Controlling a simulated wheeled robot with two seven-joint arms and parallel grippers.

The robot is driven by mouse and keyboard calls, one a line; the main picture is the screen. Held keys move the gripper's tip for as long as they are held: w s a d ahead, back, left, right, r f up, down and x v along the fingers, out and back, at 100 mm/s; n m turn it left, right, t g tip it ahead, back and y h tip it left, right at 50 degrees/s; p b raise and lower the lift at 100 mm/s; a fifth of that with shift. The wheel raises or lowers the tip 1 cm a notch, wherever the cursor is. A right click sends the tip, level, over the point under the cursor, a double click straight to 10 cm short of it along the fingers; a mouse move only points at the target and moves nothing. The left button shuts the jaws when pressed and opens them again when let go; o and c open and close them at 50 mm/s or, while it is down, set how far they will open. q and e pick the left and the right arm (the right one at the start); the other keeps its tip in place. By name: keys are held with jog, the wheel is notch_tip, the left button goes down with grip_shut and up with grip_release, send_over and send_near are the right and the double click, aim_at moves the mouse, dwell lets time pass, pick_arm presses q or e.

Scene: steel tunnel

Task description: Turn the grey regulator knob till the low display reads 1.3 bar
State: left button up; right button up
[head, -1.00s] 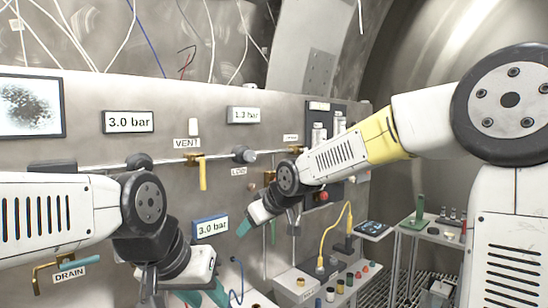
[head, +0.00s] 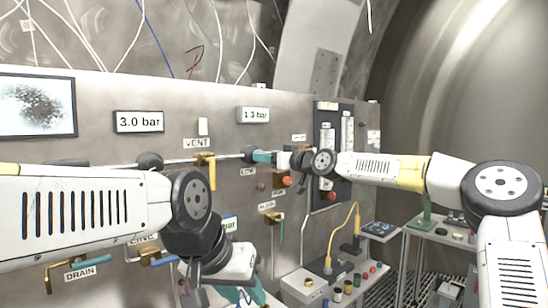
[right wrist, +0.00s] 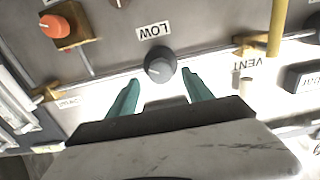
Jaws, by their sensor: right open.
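The grey regulator knob (right wrist: 160,64), with a LOW label beside it, is on the wall panel. In the head view the knob (head: 248,153) is partly covered by my right gripper (head: 262,156). In the right wrist view my right gripper (right wrist: 160,84) is open, its teal fingertips on either side of the knob's near edge; contact cannot be told. The display (head: 254,114) above the knob appears to read 1.3 bar, in small digits. My left gripper (head: 245,294) is low at the bottom edge, its fingers partly cut off.
Another display (head: 138,122) reads 3.0 bar. The yellow VENT lever (head: 212,172) hangs left of the knob, and an orange knob (right wrist: 55,26) is also near. A bench with a yellow cable (head: 345,230) stands lower right.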

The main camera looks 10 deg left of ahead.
jog(key=x, duration=0.3)
jog(key=shift+a, duration=0.1)
grip_shut()
jog(key=shift+m, duration=0.5)
grip_release()
jog(key=v, duration=0.7)
jog(key=shift+s+d, duration=0.25)
jog(key=shift+d, duration=0.05)
